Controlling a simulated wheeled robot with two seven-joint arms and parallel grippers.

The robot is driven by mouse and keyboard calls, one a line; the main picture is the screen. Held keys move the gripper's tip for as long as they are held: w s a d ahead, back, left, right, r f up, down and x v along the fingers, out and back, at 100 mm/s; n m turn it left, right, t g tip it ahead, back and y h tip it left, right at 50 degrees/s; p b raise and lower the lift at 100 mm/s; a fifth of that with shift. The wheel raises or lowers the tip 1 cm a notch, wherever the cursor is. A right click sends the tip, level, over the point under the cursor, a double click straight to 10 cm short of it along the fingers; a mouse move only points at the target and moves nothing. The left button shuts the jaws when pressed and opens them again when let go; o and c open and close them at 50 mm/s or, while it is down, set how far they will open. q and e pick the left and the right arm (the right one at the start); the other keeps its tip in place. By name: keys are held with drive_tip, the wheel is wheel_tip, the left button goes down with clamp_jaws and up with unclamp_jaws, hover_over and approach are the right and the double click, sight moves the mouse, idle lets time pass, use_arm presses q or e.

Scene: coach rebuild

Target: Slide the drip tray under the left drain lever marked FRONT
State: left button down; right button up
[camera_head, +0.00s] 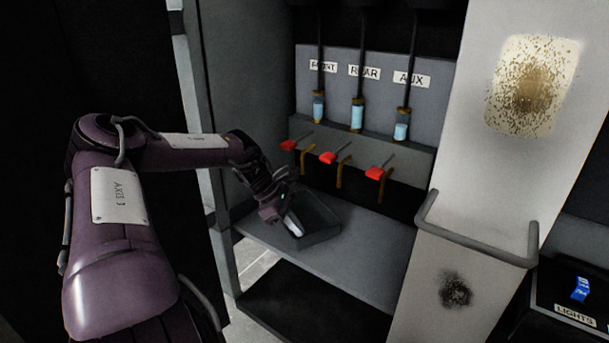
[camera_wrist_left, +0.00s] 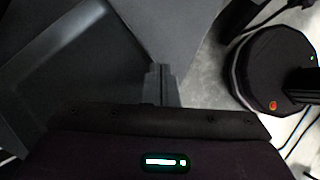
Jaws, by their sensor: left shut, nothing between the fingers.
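The dark drip tray (camera_head: 322,222) sits on the grey shelf below the drain levers, toward its left end; its wall also shows at the left of the left wrist view (camera_wrist_left: 92,48). The left drain lever (camera_head: 288,145) has a red handle and a brass spout, beneath the label FRONT (camera_head: 323,66). The tray lies below and in front of this spout; I cannot tell whether it is directly under. My left gripper (camera_head: 294,228) is shut and empty at the tray's near left side; its closed fingers show in the left wrist view (camera_wrist_left: 160,82). My right gripper is out of view.
The REAR lever (camera_head: 327,158) and AUX lever (camera_head: 375,173) stand to the right. The shelf (camera_head: 365,260) is bare right of the tray. A pale panel with a grey handrail (camera_head: 475,245) closes the right side. A grey wall (camera_head: 230,130) bounds the left.

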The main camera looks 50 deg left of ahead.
use_arm(q)
drive_tip(key=shift+r, duration=0.4)
drive_tip(key=p+v, duration=0.1)
drive_tip(key=v, duration=0.5)
drive_tip(key=shift+s+a, duration=0.25)
drive_tip(key=shift+s, duration=0.05)
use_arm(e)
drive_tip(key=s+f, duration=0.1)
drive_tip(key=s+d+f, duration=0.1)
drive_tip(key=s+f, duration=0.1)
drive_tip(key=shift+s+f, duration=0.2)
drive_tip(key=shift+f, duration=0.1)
use_arm(q)
drive_tip(key=shift+r, duration=0.1)
